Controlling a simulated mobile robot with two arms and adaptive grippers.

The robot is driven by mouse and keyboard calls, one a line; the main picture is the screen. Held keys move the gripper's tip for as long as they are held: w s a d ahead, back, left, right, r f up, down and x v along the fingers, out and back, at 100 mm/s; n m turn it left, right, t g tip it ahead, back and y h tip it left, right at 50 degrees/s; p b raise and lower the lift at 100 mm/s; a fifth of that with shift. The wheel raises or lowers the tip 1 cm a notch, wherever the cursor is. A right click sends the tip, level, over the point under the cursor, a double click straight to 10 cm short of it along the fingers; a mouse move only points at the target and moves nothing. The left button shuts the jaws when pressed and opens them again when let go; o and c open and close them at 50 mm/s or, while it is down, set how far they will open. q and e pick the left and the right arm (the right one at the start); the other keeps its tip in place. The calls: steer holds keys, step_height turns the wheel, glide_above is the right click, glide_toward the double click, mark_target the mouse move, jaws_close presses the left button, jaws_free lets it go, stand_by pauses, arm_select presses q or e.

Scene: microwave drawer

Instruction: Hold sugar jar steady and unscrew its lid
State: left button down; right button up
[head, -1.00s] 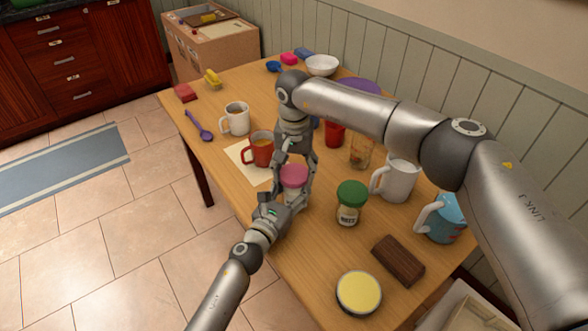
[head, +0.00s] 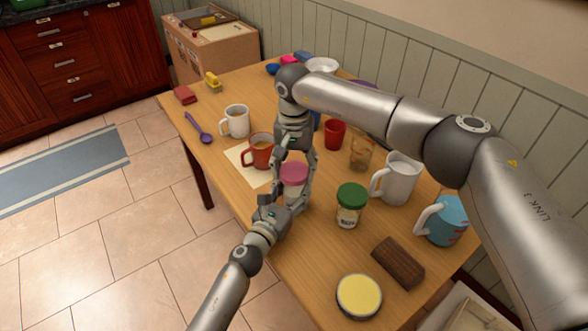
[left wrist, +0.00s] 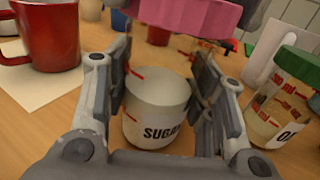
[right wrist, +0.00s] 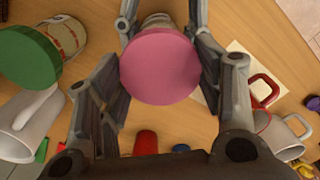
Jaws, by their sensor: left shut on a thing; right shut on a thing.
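The sugar jar (left wrist: 158,118) stands upright on the table, clear with white contents and a "SUGAR" label. It also shows in the head view (head: 294,194). My left gripper (head: 283,205) is shut on its body from the near side, one finger on each side. A pink lid (head: 293,174) is over the jar's top, and it fills the middle of the right wrist view (right wrist: 161,66). My right gripper (right wrist: 161,75) reaches down from above and is shut on the lid's sides.
A red mug (head: 259,151) is close on the left. A brown block (head: 398,262) and a yellow-topped tin (head: 359,295) lie nearer the front.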

mark_target(294, 170)
steer(key=shift+r, duration=0.35)
steer(key=shift+r, duration=1.9)
arm_select(q)
steer(key=c, duration=0.6)
jaws_free()
steer(key=shift+o, duration=0.2)
